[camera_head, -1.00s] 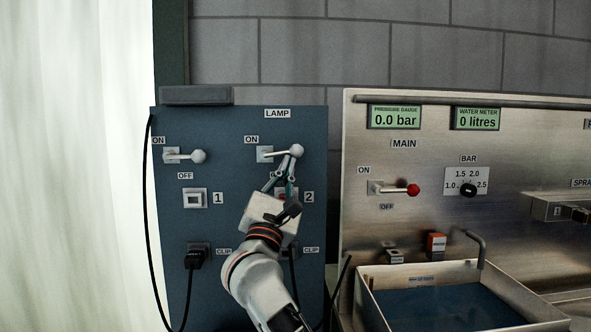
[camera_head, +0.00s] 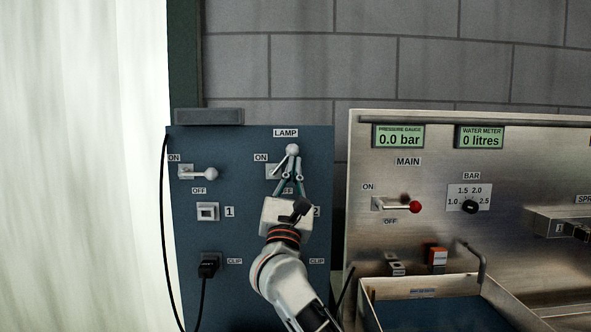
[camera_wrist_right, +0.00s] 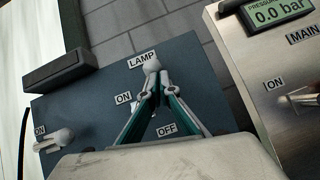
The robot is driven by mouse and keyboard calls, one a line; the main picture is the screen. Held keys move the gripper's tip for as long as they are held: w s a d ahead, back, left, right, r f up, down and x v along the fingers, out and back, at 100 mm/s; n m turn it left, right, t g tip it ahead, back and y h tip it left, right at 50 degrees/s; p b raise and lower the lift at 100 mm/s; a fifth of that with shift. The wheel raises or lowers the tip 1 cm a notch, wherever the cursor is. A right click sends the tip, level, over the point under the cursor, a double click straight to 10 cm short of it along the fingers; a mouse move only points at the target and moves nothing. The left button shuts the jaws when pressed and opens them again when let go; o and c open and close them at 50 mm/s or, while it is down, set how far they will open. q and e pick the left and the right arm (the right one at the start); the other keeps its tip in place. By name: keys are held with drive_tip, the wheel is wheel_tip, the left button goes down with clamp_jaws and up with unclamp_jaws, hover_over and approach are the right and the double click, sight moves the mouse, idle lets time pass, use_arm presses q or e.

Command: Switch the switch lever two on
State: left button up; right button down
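Switch lever two is on the blue panel under the LAMP label. Its grey ball knob (camera_head: 292,150) is up and to the right of its base plate (camera_head: 271,172), so the lever tilts upward. The ON label (camera_head: 261,157) is at its upper left, and the OFF label below is partly covered by my fingers. My right gripper (camera_head: 293,163) points upward with its fingertips close together just under the knob, seemingly touching it. The knob (camera_wrist_right: 152,66) is also just beyond the fingertips in the wrist view. My left gripper is not in view.
Lever one (camera_head: 208,174) is to the left on the same panel, above a square switch (camera_head: 208,212). A plug (camera_head: 208,265) with a black cable hangs below. To the right, the steel panel carries a red-knobbed MAIN lever (camera_head: 415,207) and a basin (camera_head: 512,296).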

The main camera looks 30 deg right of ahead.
drive_tip(key=shift+d+r, duration=0.15)
drive_tip(key=shift+r, duration=0.7)
drive_tip(key=shift+d+r+p, duration=0.1)
drive_tip(key=shift+r+p, duration=0.1)
drive_tip(key=shift+p, duration=0.2)
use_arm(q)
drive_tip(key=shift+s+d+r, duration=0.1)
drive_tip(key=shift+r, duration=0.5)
use_arm(e)
drive_tip(key=shift+w+a+r, duration=0.2)
drive_tip(key=shift+a, duration=0.4)
